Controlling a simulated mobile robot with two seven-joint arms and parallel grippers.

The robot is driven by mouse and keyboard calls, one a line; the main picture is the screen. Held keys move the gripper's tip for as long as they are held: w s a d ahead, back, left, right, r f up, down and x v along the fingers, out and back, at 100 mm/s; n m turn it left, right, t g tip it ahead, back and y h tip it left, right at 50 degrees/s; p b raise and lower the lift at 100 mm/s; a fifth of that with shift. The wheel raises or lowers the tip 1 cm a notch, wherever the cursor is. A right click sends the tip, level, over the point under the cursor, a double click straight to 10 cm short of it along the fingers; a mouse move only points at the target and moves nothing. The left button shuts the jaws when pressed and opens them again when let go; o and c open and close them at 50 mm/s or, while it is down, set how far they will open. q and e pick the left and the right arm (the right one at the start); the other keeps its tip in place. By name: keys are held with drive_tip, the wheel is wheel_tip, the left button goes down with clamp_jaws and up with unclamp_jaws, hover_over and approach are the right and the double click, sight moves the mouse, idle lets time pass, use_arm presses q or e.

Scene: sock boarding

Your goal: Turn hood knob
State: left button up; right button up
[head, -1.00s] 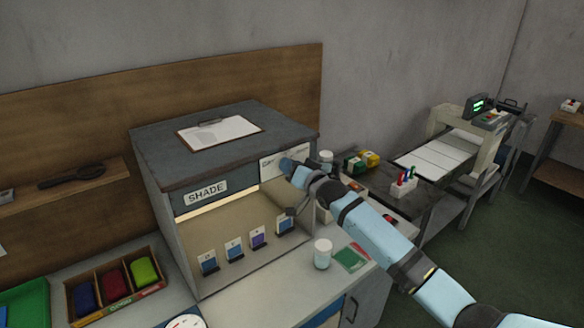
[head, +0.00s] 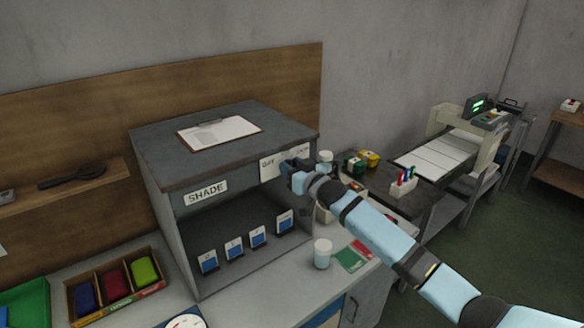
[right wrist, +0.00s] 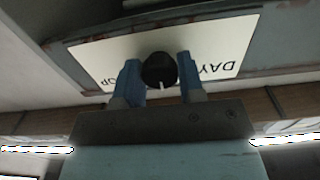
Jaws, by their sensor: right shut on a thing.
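The hood (head: 165,176) is a grey box marked SHADE with a white knob panel (head: 268,168) at the right of its front top strip. The black knob (right wrist: 159,68) with a white pointer line shows in the right wrist view, on the panel with the letters "DAY" to its right. My right gripper (right wrist: 157,78) has its blue fingers on both sides of the knob, shut on it. In the head view my right gripper (head: 291,176) hides the knob. The inside of the hood is dark. My left gripper is not in view.
Several shade cards (head: 234,250) stand inside the hood. A clipboard (head: 219,131) lies on top. A white jar (head: 322,255) and colour cards (head: 352,257) are on the counter below my right arm. A divided box (head: 116,285) stands at left.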

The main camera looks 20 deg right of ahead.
idle(0.3)
drive_tip(key=o, duration=0.9)
drive_tip(key=b+v, duration=0.2)
drive_tip(key=v, duration=1.1)
drive_tip(key=shift+s+b, duration=0.3)
drive_tip(key=shift+s, duration=0.1)
drive_tip(key=shift+d, duration=0.1)
